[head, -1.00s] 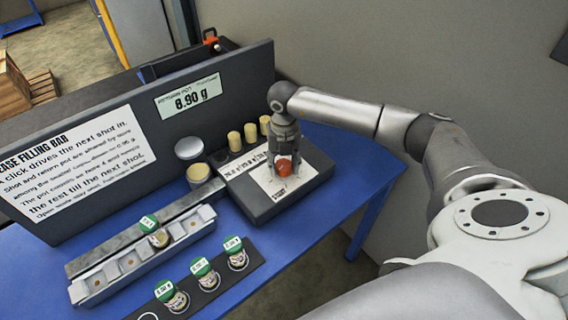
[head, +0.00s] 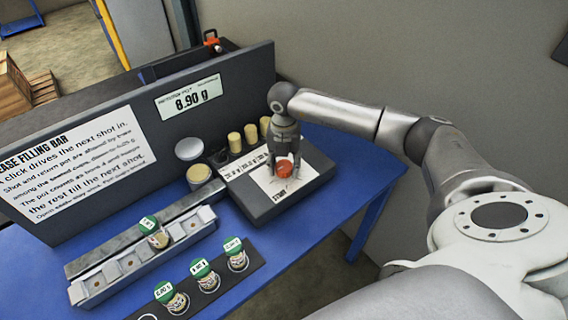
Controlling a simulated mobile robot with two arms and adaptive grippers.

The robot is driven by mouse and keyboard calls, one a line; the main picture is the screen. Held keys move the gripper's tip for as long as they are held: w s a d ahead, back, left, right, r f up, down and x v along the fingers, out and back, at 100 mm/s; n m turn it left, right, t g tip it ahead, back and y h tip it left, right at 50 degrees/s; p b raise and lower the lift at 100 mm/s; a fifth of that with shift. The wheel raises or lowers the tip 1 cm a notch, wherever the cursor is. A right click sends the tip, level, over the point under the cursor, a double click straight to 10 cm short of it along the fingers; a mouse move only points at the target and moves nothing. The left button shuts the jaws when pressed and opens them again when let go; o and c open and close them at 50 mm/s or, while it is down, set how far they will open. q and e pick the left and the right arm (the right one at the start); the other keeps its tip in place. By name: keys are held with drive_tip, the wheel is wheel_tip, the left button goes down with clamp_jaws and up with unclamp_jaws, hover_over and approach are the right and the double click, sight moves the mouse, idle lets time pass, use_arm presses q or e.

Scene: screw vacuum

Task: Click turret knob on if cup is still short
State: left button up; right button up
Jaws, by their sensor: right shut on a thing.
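The red-orange turret knob (head: 284,168) stands on a white dial plate on top of the dark box (head: 262,214). My right gripper (head: 285,166) points down from above with its fingers around the knob, shut on it. A cup with a green tag (head: 159,240) sits in a compartment of the grey filling rail (head: 100,285). The display (head: 188,98) on the dark panel reads 8.90 g. The finer print on the dial is too small to read surely. My left gripper is not in view.
Several green-tagged cups (head: 207,280) stand in a dark rack (head: 228,282) at the front of the blue table. Several pale cylinders (head: 234,142) stand behind the box. A pale-topped pot (head: 199,173) stands left of it. A printed sign (head: 75,165) leans at the left.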

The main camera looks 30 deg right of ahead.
sight(284, 166)
drive_tip(key=o, duration=1)
wheel_tip(284, 166, up, 12)
idle(0.4)
